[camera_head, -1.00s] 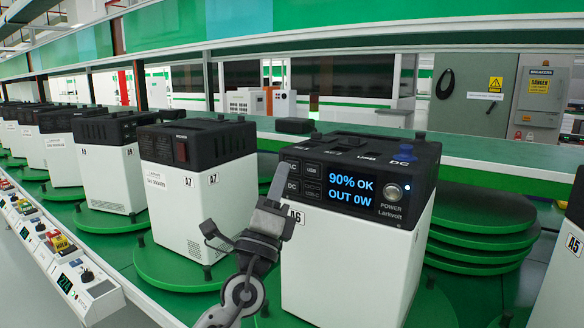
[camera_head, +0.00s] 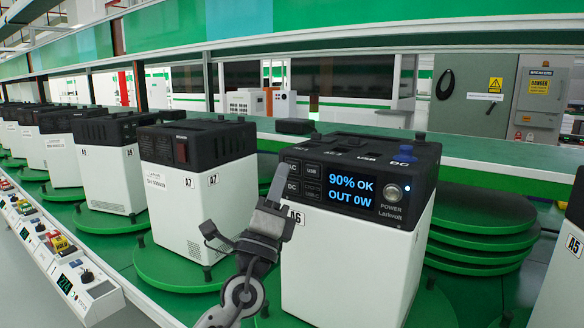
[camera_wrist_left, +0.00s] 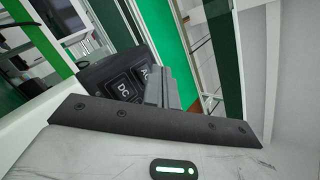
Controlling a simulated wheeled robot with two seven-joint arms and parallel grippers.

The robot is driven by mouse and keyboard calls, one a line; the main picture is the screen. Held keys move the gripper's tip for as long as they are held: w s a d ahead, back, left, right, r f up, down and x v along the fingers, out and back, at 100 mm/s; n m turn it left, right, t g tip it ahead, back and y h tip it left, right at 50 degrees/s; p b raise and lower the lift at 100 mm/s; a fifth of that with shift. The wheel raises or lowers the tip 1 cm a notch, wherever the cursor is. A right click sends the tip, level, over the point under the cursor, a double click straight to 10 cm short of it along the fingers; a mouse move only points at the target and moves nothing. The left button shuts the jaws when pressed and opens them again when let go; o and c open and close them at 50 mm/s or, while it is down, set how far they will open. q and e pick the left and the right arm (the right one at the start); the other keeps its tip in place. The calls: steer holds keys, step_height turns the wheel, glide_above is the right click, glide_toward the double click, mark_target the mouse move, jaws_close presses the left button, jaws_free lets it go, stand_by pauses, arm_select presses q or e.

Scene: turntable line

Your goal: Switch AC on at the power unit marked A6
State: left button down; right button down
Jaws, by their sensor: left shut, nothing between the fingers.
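The power unit marked A6 (camera_head: 345,265) is a white box with a black top, standing upright on the green line. Its screen (camera_head: 351,191) reads "90% OK" and "OUT 0W", and its round POWER button (camera_head: 393,192) looks lit. The AC button (camera_head: 293,166) is at the panel's upper left, above the DC button (camera_head: 292,188). My left gripper (camera_head: 279,170) is shut and empty, its tips at the panel's left edge beside the AC button. In the left wrist view the tips (camera_wrist_left: 165,88) partly cover the AC button (camera_wrist_left: 145,75); I cannot tell whether they touch it. My right gripper is out of view.
Unit A7 (camera_head: 190,205) stands close on the left on a green turntable (camera_head: 160,268), with more units beyond. Unit A5 (camera_head: 565,260) is at the right edge. Stacked green discs (camera_head: 480,230) lie behind A6. A green shelf edge (camera_head: 500,165) runs behind.

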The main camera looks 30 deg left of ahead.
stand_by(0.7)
arm_select(q)
steer(key=shift+w+b, duration=0.35)
steer(key=shift+w, duration=0.05)
steer(key=shift+w+b, duration=0.3)
steer(key=shift+w, duration=0.05)
stand_by(0.5)
steer(key=shift+s, duration=0.75)
steer(key=s, duration=0.5)
steer(key=shift+a, duration=0.2)
stand_by(0.9)
